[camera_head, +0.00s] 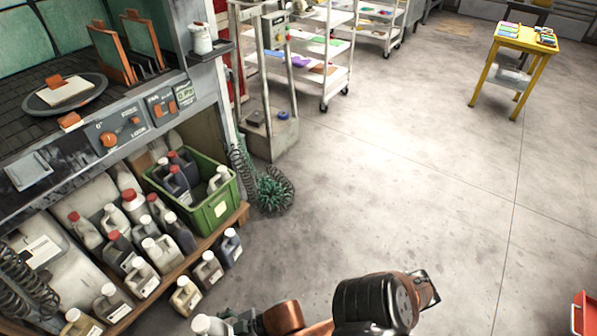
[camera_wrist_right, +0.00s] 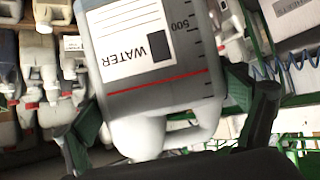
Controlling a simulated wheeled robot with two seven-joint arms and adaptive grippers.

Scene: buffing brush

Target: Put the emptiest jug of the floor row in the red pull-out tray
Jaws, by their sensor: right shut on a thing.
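My right gripper (camera_wrist_right: 160,112) is shut on a jug (camera_wrist_right: 150,83) with a WATER label, a printed scale and a red line; its body is grey and its end beyond the line is white. In the head view a white cap (camera_head: 205,325) shows at the bottom edge beside my right gripper (camera_head: 243,322), mostly cut off. Three jugs stand on the floor before the shelf: a beige one (camera_head: 186,297), a grey-brown one (camera_head: 208,271) and a dark one (camera_head: 230,248). Their fill levels are hard to tell. A red box-like thing (camera_head: 584,316), possibly the tray, is cut off at right.
A low shelf holds many jugs and a green crate (camera_head: 222,208) with several more. A coiled green hose (camera_head: 273,190) lies on the floor beside it. A white rack (camera_head: 330,75) and a yellow table (camera_head: 530,38) stand farther back. The middle floor is clear.

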